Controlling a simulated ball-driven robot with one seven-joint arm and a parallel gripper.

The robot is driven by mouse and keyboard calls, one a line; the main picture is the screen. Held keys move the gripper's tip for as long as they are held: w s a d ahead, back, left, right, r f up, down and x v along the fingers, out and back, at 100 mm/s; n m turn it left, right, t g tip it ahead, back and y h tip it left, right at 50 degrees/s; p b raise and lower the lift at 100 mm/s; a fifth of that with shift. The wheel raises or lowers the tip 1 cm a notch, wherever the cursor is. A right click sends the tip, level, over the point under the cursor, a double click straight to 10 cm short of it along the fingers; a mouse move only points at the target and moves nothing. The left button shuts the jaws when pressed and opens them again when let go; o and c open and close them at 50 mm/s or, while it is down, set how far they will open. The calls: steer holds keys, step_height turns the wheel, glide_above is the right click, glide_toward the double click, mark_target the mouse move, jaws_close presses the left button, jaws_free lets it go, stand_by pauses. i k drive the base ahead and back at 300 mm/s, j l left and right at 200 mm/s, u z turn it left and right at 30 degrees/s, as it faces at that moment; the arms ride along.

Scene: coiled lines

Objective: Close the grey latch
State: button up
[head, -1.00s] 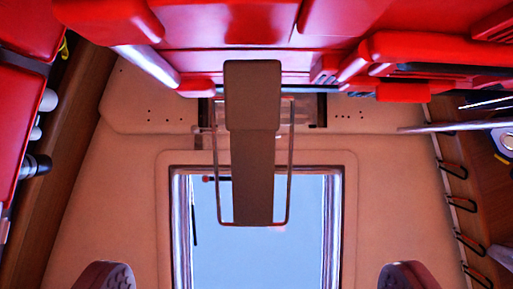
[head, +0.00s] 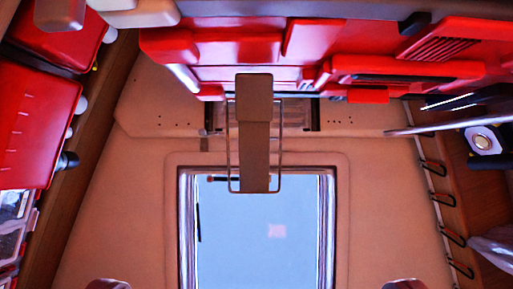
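The latch (head: 254,130) is a long bar that looks grey-brown in this light. It stands upright in the middle of the head view, with a thin wire loop (head: 281,150) around its lower part. The bar covers the top edge of a bright window. I cannot tell whether the loop is hooked on anything. My gripper (head: 256,284) shows only as two rounded dark fingertips at the bottom edge, one far left and one far right. They are wide apart with nothing visible between them. They are below the latch and apart from it.
A tan panel with a bright window (head: 262,240) lies behind the latch. Red cases (head: 410,70) fill the top. Red boxes (head: 35,120) stand at left. Several dark hooks (head: 433,167) line the right edge, with a pale rod (head: 450,126) jutting inward. The space before the window looks clear.

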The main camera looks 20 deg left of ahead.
mark_target(254, 99)
steer(key=k+j, duration=0.3)
steer(key=k, duration=0.15)
steer(key=k+j, duration=0.3)
steer(key=k, duration=0.15)
